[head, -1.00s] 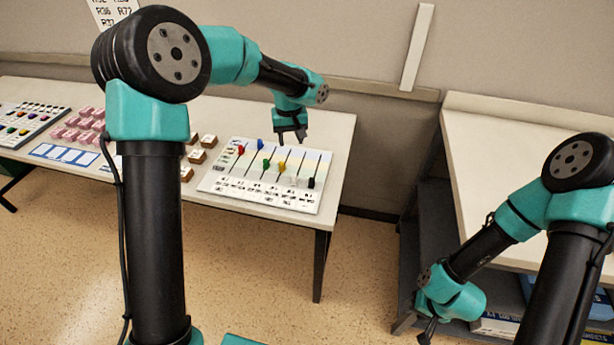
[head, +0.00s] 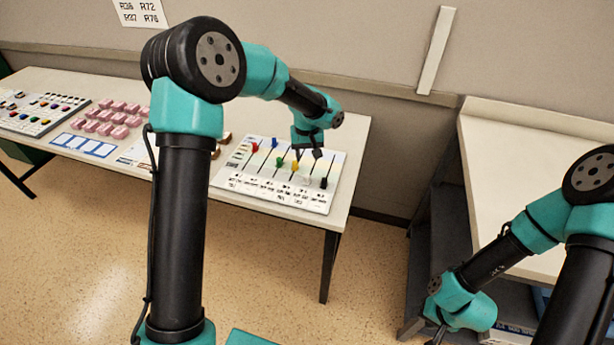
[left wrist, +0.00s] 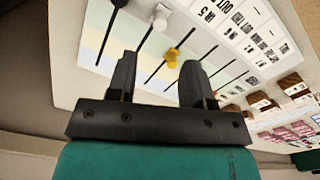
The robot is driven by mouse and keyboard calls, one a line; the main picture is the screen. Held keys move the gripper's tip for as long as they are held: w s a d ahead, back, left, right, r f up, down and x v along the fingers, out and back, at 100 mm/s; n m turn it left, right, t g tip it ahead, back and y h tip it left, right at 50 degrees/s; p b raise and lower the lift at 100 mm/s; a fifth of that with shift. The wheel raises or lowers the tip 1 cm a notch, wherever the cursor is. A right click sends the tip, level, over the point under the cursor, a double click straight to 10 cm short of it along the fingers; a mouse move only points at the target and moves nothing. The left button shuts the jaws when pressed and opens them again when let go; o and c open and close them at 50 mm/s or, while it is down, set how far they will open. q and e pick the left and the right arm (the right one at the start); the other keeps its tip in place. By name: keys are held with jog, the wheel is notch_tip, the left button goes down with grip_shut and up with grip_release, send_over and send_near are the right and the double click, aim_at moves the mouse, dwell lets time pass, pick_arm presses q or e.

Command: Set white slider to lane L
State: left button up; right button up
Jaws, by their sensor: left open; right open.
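The slider board (head: 226,180) lies on the long table, with several coloured knobs on black slots and printed labels along its near edge. The white slider knob (left wrist: 161,17) shows at the top of the left wrist view, near the label end of its slot. The yellow knob (left wrist: 172,57) is beside it on the neighbouring slot, also visible in the head view (head: 294,166). My left gripper (left wrist: 157,80) is open and empty over the board, with both knobs beyond its fingertips. My right gripper (head: 437,334) is low at the right, away from the board. Lane letters are unreadable.
A black knob (head: 323,183) is at the board's right; red (head: 255,147), blue (head: 274,142) and green (head: 279,162) knobs are leftward. Pink blocks (head: 112,118) and another panel (head: 42,112) are further left. A separate table (head: 520,150) stands at the right.

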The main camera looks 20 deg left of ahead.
aim_at(307, 176)
pick_arm(q)
notch_tip(307, 176, down, 10)
jog(key=shift+f, duration=0.1)
dwell(0.4)
grip_shut()
dwell(0.3)
